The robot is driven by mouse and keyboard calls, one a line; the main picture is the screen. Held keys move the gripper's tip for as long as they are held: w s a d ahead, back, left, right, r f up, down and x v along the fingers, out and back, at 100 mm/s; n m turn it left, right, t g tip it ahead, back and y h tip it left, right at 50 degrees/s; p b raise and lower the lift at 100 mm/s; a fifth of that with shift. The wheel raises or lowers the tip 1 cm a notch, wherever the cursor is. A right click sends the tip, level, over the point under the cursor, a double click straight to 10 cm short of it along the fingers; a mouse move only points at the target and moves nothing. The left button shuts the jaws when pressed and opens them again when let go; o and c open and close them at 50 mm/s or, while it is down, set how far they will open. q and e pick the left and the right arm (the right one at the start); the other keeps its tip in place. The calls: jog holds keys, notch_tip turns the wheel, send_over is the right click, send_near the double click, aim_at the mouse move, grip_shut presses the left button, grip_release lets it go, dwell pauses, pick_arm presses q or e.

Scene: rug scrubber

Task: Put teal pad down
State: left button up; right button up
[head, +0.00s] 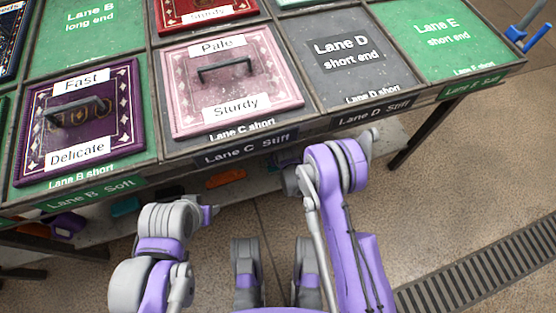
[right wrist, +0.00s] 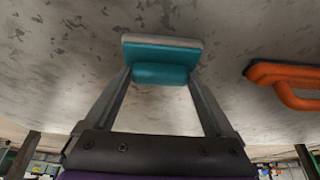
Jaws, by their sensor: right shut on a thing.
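The teal pad (right wrist: 160,51), with a pale grey underside, is between the fingertips of my right gripper (right wrist: 160,74) in the right wrist view. The fingers are shut on its teal grip. It is at a mottled grey surface (right wrist: 65,70); I cannot tell whether it touches. In the head view my right arm reaches to the table's front edge, and the gripper and held pad are hidden. My left gripper (head: 209,209) is in front of the table at lower left. Its fingers are too small to judge.
An orange tool with a handle (right wrist: 288,84) lies right of the teal pad in the wrist view. Under the table, orange (head: 226,178), teal (head: 125,206) and purple (head: 66,225) things show.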

jog(key=shift+f, duration=0.15)
jog(key=o, duration=1.3)
jog(key=p+v, duration=0.3)
jog(key=v, duration=0.9)
jog(key=shift+r, duration=0.25)
jog(key=shift+w, duration=0.1)
jog(key=shift+f, duration=0.1)
